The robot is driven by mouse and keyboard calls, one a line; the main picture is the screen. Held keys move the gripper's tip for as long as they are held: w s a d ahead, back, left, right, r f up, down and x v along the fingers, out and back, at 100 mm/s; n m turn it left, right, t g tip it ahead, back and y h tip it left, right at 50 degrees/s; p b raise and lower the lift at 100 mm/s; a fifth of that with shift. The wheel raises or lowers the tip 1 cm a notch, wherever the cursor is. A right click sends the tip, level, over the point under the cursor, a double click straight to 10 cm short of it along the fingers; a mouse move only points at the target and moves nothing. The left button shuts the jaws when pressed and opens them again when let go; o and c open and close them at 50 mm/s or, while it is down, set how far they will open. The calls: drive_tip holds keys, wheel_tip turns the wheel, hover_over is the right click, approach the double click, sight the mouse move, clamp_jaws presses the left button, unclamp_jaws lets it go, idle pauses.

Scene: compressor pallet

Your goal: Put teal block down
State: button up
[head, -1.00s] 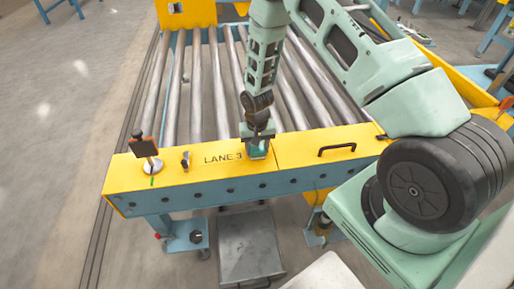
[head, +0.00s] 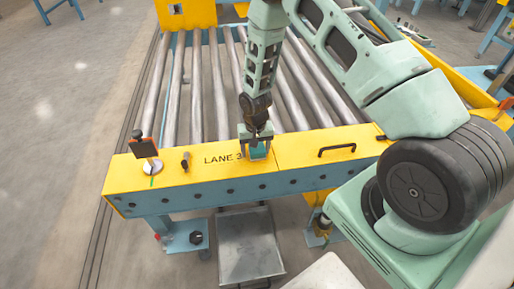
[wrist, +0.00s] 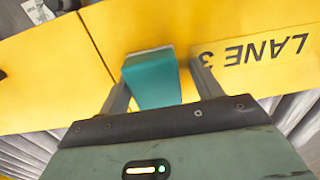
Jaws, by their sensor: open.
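The teal block (wrist: 153,80) stands on the yellow top plate (wrist: 240,22) of the conveyor end, just beside the "LANE 3" lettering. In the head view the block (head: 258,151) shows between the fingers of my gripper (head: 257,152). In the wrist view my gripper (wrist: 158,88) is open, with one finger on each side of the block and a visible gap at the right finger. The block's lower part is partly hidden in the head view.
A black handle (head: 337,149) is to the right on the yellow plate. A dark orange-edged panel on a post (head: 145,148) and a small black knob (head: 185,161) are to the left. Metal rollers (head: 196,90) lie behind. A grey tray (head: 249,244) is below.

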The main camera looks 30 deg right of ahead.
wheel_tip(320, 180, up, 12)
drive_tip(key=s+a+r+n+p, duration=0.1)
drive_tip(key=s+a+r+n, duration=0.1)
drive_tip(key=a+r, duration=0.4)
drive_tip(key=s+a+r+n+y, duration=0.1)
drive_tip(key=s+a+r+n, duration=0.5)
drive_tip(key=s+a+r, duration=0.75)
drive_tip(key=s+r+n, duration=0.2)
drive_tip(key=s+n, duration=0.2)
drive_tip(key=s, duration=0.8)
drive_tip(key=shift+s+d, duration=0.15)
drive_tip(key=shift+s, duration=0.05)
wheel_tip(320, 180, up, 12)
drive_tip(key=p, duration=1.1)
drive_tip(key=shift+p, duration=0.4)
